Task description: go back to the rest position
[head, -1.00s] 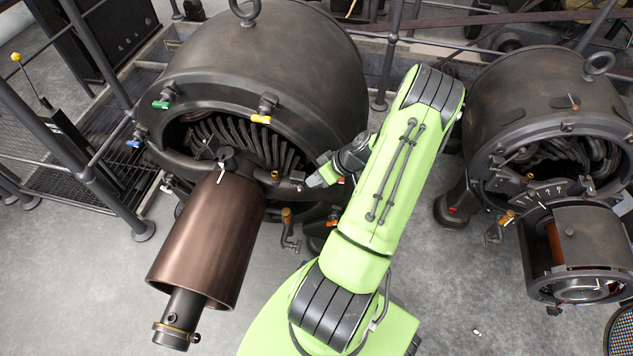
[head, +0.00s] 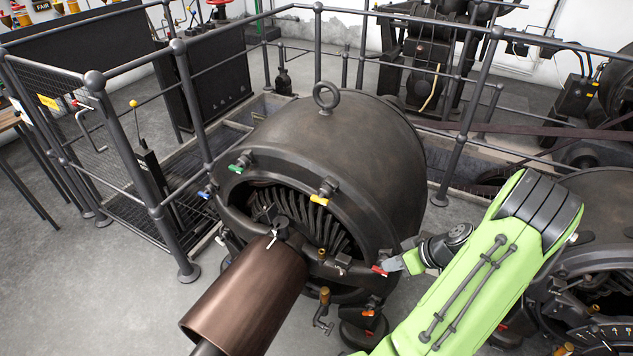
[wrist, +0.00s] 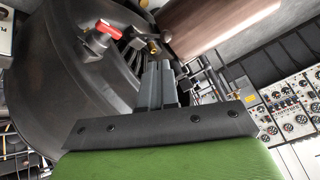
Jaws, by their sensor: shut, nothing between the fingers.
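My gripper (head: 391,265) is at the end of my green arm, in front of the lower right of the large dark dynamo (head: 350,140) in the head view. A small red-handled valve (head: 380,270) shows right beside its tip there; I cannot tell whether they touch. In the wrist view my gripper's fingers (wrist: 158,82) are together with nothing between them. The red valve handle (wrist: 107,31) there sits on the dynamo's dark rim, up and left of the fingers and apart from them in the picture.
A copper-brown cylinder (head: 245,300) juts from the dynamo's front. Yellow (head: 319,199), green (head: 236,168) and blue (head: 204,195) valve handles line its rim. A second dynamo (head: 600,215) stands at the right, partly behind my arm. Railings (head: 188,150) enclose the left and back.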

